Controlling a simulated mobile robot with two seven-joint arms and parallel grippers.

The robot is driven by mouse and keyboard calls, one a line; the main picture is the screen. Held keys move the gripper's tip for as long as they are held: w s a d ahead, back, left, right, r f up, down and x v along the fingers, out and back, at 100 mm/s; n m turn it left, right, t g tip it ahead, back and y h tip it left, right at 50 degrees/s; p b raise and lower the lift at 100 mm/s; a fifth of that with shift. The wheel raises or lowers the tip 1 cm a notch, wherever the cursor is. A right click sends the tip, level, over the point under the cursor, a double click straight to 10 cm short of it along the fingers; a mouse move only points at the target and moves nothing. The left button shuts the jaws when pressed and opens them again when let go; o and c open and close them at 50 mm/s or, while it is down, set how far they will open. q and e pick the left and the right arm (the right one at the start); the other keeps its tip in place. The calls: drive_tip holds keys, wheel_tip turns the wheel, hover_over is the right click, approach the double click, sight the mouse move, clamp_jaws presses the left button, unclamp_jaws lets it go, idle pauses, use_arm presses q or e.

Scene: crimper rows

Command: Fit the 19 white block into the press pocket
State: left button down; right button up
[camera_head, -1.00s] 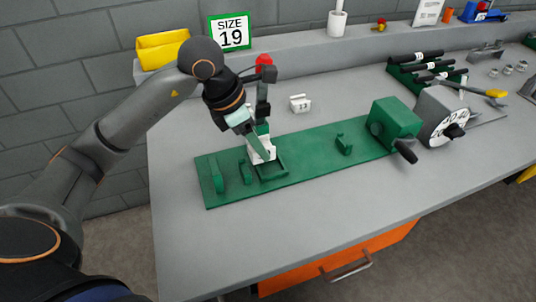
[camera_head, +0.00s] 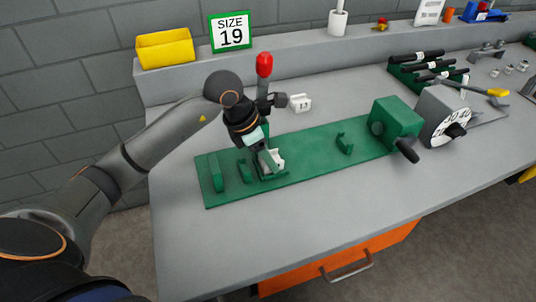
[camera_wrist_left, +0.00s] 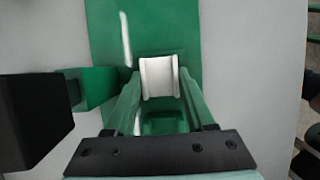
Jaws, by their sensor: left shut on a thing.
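My left gripper (camera_head: 265,155) is shut on a white block (camera_head: 274,160). The block is at the green press pocket (camera_head: 270,174) on the left part of the green base plate. In the left wrist view the white block (camera_wrist_left: 159,77) shows a grooved top between the tips of the two fingers (camera_wrist_left: 160,90). I cannot tell whether it is fully seated, and no number on it is readable. A second white block marked 13 (camera_head: 300,103) stands apart on the bench behind the plate. My right gripper is out of view.
The press lever with a red knob (camera_head: 264,65) stands right behind my left gripper. Green uprights (camera_head: 217,173) rise left of the pocket. A green housing with a handle (camera_head: 396,123) is at the plate's right end. A sign (camera_head: 230,32) reads SIZE 19. The front bench is clear.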

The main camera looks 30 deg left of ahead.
use_arm(q)
drive_tip(key=shift+s+f+b, duration=0.15)
drive_tip(key=shift+f+b, duration=0.2)
drive_tip(key=shift+f, duration=0.15)
drive_tip(key=shift+s+f, duration=0.1)
drive_tip(key=shift+f, duration=0.05)
drive_tip(key=c, duration=0.6)
unclamp_jaws()
drive_tip(key=shift+f, duration=0.1)
drive_tip(key=o, duration=0.3)
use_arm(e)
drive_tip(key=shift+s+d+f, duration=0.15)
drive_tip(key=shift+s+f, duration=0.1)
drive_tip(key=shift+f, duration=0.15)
use_arm(q)
drive_tip(key=shift+o, duration=0.2)
drive_tip(key=shift+d+r+p, duration=0.1)
drive_tip(key=shift+r+p, duration=0.35)
drive_tip(key=shift+r, duration=0.05)
drive_tip(key=p+v, duration=0.1)
drive_tip(key=v, duration=1.1)
drive_tip(key=shift+w+r, duration=0.25)
drive_tip(key=shift+r, duration=0.05)
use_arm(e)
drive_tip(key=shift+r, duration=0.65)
